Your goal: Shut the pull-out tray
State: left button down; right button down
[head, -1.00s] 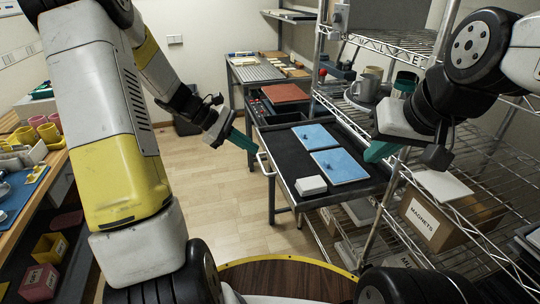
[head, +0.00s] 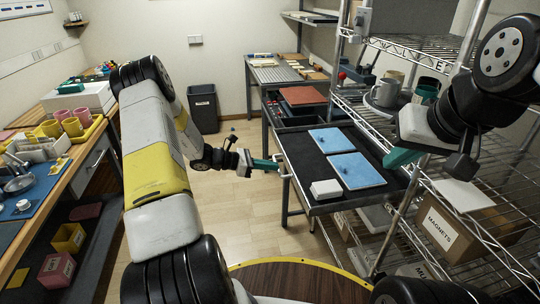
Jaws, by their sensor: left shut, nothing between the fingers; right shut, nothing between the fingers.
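The pull-out tray (head: 307,188) has a black surface and stands out from the rack, beside the press bench. Two blue mats and a white block lie on it. Its pale bar handle (head: 287,174) is on the left edge. My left gripper (head: 272,164) has teal fingers, shut and empty, with the tips right by the handle; I cannot tell whether they touch it. My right gripper (head: 400,158) is shut and empty, above the tray's right side, with its fingers partly hidden.
A wire rack (head: 480,190) with mugs and a box marked magnets (head: 455,225) stands right. A workbench with pink and yellow mugs (head: 72,127) is at left. A dark bin (head: 203,108) stands at the back wall. The floor left of the tray is clear.

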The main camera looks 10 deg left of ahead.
aim_at(354, 159)
pick_arm(q)
jog(key=shift+x, duration=1.95)
jog(key=w+d, duration=0.3)
jog(key=d, duration=0.6)
jog(key=w+d, duration=0.4)
jog(key=d, duration=0.5)
jog(key=w+d, duration=0.4)
jog(key=d, duration=0.5)
jog(key=shift+f, duration=0.1)
jog(key=shift+w+d, duration=0.15)
jog(key=shift+d, duration=0.05)
jog(key=shift+d+r, duration=0.1)
jog(key=shift+r, duration=0.2)
